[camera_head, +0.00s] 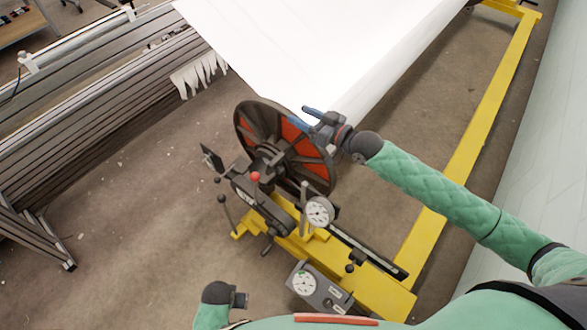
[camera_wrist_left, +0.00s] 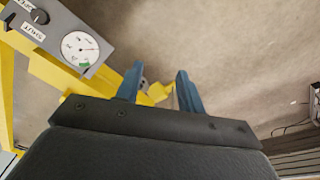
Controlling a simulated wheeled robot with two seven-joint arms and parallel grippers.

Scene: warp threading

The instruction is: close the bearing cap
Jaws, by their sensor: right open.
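The bearing assembly (camera_head: 258,180) is at the hub of the black and red disc (camera_head: 285,145), with a red-knobbed lever (camera_head: 255,177) on it. A dark plate (camera_head: 211,157) stands tilted to its left; I cannot tell whether it is the bearing cap. My right gripper (camera_head: 310,113) is open at the disc's upper right edge, apart from the bearing; I cannot tell whether it touches the disc. My left gripper (camera_head: 242,299) is low in the head view, well short of the bearing. Its blue fingers (camera_wrist_left: 158,82) are apart and empty in the left wrist view.
A yellow frame (camera_head: 370,285) carries a round gauge (camera_head: 318,211) and a grey control box (camera_head: 318,290) with a dial, between me and the disc. White cloth (camera_head: 320,40) spreads behind the disc. Grey slatted beams (camera_head: 90,100) stand at left. Floor (camera_head: 140,210) is clear left of the bearing.

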